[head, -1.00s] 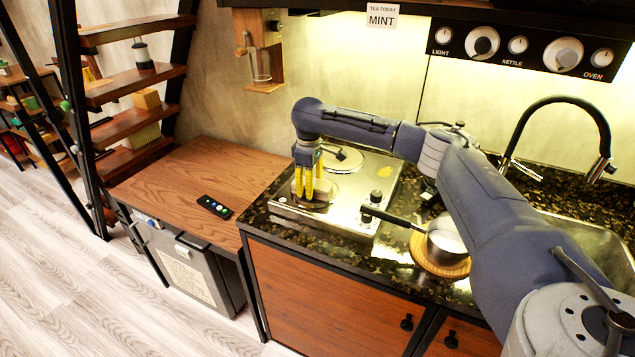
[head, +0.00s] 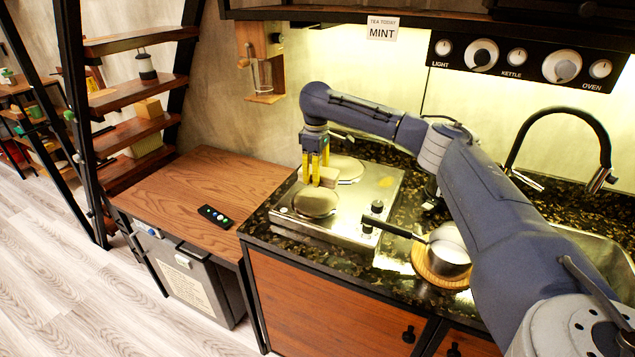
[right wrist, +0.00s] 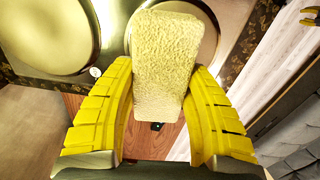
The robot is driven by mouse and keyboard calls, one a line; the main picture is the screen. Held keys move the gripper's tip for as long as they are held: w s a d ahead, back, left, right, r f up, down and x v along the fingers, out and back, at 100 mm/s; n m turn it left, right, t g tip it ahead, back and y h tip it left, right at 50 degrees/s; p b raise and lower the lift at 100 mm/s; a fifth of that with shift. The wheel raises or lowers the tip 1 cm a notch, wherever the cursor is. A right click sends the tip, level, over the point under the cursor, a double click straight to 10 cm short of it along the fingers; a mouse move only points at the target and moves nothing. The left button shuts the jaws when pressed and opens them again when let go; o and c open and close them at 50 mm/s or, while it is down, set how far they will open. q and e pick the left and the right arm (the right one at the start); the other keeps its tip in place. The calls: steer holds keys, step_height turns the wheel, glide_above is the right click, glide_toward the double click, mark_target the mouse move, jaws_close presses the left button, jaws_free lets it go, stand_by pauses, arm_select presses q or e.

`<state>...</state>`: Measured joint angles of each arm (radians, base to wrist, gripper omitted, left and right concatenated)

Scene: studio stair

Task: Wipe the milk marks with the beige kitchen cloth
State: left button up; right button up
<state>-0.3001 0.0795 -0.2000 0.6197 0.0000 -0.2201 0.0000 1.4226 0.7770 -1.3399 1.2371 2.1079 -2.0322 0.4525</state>
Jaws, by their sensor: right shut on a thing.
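My right gripper (head: 316,178) is shut on the beige kitchen cloth (head: 328,176), over the hob (head: 348,208) between its two round plates. In the right wrist view the cloth (right wrist: 165,65) is a thick, fuzzy pale block between the yellow fingers (right wrist: 163,100). I cannot tell whether the cloth touches the hob. A small pale spot (head: 386,182) on the hob's right side may be a milk mark; no other marks are clear. A yellow piece at the right wrist view's top right corner looks like part of my left gripper (right wrist: 310,18); its opening does not show.
A pan (head: 448,256) stands on a round wooden board (head: 425,268) right of the hob, its handle pointing left. Hob knobs (head: 377,206) stand up at the right. A remote (head: 215,216) lies on the wooden top at left. A tap (head: 560,105) arches over the sink.

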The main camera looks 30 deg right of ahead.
steer(key=shift+r, duration=1.25)
steer(key=shift+a, duration=0.1)
